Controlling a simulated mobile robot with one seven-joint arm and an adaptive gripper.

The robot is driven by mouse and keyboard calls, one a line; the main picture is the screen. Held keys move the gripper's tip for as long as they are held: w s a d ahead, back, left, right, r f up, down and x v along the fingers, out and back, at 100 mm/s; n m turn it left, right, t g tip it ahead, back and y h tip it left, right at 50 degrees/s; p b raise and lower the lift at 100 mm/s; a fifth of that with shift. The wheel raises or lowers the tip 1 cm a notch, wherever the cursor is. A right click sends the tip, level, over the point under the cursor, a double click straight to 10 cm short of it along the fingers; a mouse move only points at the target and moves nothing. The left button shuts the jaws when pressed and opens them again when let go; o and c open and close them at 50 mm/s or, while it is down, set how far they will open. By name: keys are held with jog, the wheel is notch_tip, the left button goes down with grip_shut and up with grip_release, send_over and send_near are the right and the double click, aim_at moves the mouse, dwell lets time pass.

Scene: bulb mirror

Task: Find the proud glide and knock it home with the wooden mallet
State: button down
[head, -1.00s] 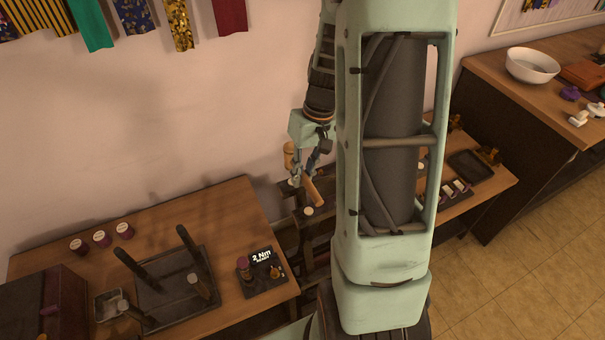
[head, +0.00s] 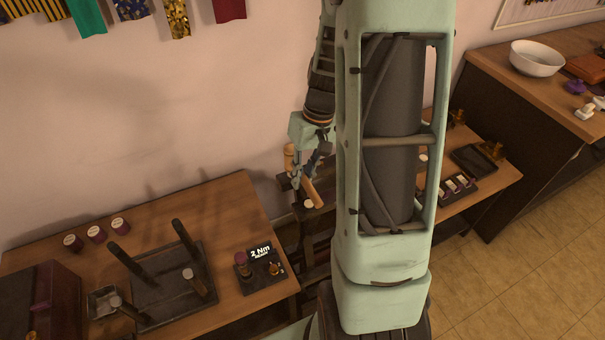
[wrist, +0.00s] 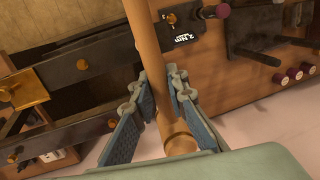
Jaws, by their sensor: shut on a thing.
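My gripper (head: 314,168) is shut on the wooden mallet, whose pale, round handle (head: 313,193) slants down to the right in the head view. In the wrist view the mallet (wrist: 148,55) runs between the blue-padded fingers (wrist: 158,112), with a wider round end near the palm. An upturned dark stool (head: 165,290) lies on the left table, its legs pointing up. Pale tips show on two front legs, including one leg (head: 188,274). I cannot tell which glide stands proud. My gripper is right of and beyond this stool, over the gap between tables.
A "2 Nm" block (head: 262,270) sits at the left table's (head: 225,205) right end. Several small round pots (head: 96,234) stand at its back, and a dark box (head: 40,300) at its left. A dark stand (head: 318,235) fills the gap. A right table (head: 490,195) holds trays.

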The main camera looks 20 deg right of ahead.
jog(key=shift+f, duration=0.85)
notch_tip(320, 180, up, 5)
jog(key=p, duration=0.3)
jog(key=shift+r, duration=0.1)
jog(key=shift+d, duration=0.1)
